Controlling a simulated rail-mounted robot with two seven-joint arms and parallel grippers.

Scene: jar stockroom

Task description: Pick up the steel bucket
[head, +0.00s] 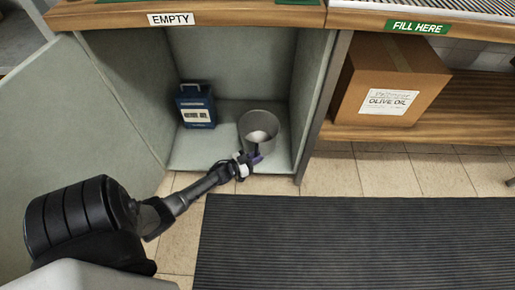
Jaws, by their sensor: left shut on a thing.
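The steel bucket (259,121) is a grey, open-topped pail in the lower part of the open cabinet, near its right wall. It looks upright, with a pale round patch visible inside. My left gripper (250,161) reaches in from the front left and is shut on the near side of the bucket. The fingers hide part of that side. I cannot tell whether the bucket's base touches the cabinet floor. My right gripper is not in view.
A blue container (196,107) with a white label stands left of the bucket. The cabinet door (75,125) is open at left. An olive oil carton (390,82) sits on the wooden shelf (455,110) at right. A black ribbed mat (350,243) covers the front floor.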

